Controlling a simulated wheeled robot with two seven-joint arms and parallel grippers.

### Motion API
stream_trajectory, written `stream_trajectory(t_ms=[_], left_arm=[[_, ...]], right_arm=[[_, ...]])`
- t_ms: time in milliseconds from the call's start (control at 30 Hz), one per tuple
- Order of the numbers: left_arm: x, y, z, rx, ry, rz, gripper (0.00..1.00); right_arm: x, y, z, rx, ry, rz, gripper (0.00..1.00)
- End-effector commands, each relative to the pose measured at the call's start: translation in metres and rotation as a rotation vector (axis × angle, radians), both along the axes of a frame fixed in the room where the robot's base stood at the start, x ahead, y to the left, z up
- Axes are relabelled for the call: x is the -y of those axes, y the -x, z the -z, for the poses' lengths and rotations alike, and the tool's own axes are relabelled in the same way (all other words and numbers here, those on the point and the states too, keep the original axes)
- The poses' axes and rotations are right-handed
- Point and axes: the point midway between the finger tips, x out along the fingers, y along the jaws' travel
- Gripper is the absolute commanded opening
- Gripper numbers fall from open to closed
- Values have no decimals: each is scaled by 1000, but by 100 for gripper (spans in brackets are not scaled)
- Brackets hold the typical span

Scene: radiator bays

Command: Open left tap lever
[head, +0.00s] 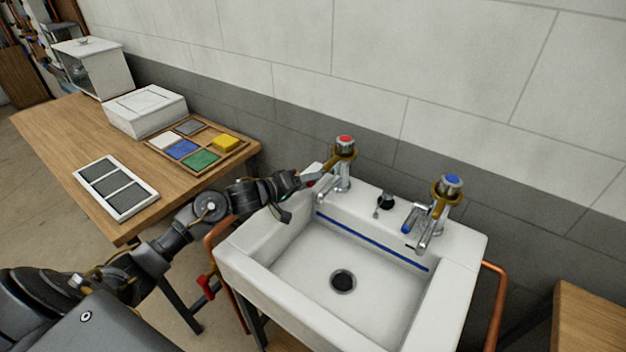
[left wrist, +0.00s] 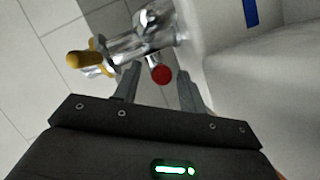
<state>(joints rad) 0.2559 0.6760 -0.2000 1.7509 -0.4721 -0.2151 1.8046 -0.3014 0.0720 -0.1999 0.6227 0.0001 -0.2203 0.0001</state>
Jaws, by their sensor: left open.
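The left tap (head: 343,165) is chrome with a red cap and a brass-coloured collar, at the sink's back left corner. Its short lever ends in a red knob (left wrist: 161,75), which shows clearly in the left wrist view. My left gripper (head: 308,184) is beside this tap, over the sink's left rim. In the left wrist view its open fingers (left wrist: 158,88) point at the tap, and the red knob appears between their tips. I cannot tell whether a finger touches it. The right tap (head: 440,205) has a blue cap and a blue-ended lever. My right gripper is out of view.
The white sink (head: 260,270) has a dark drain (head: 342,281) and a blue stripe. A tiled wall stands close behind the taps. A wooden table (head: 60,135) at left holds a white box (head: 146,110), a tray of coloured blocks (head: 240,152) and a panel (head: 115,187).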

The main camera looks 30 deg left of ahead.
Motion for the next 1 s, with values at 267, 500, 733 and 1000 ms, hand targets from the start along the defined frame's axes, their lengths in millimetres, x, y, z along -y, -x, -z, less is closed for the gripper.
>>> stream_trajectory(t_ms=[267, 500, 733, 1000], left_arm=[[9, -17, 5, 1, 0, -1, 41], [9, -17, 5, 0, 0, -1, 41], [8, -17, 5, 0, 0, -1, 13], [8, -17, 5, 0, 0, -1, 0]], right_arm=[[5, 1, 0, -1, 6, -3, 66], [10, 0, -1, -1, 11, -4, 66], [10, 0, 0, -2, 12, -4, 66], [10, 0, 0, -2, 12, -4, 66]])
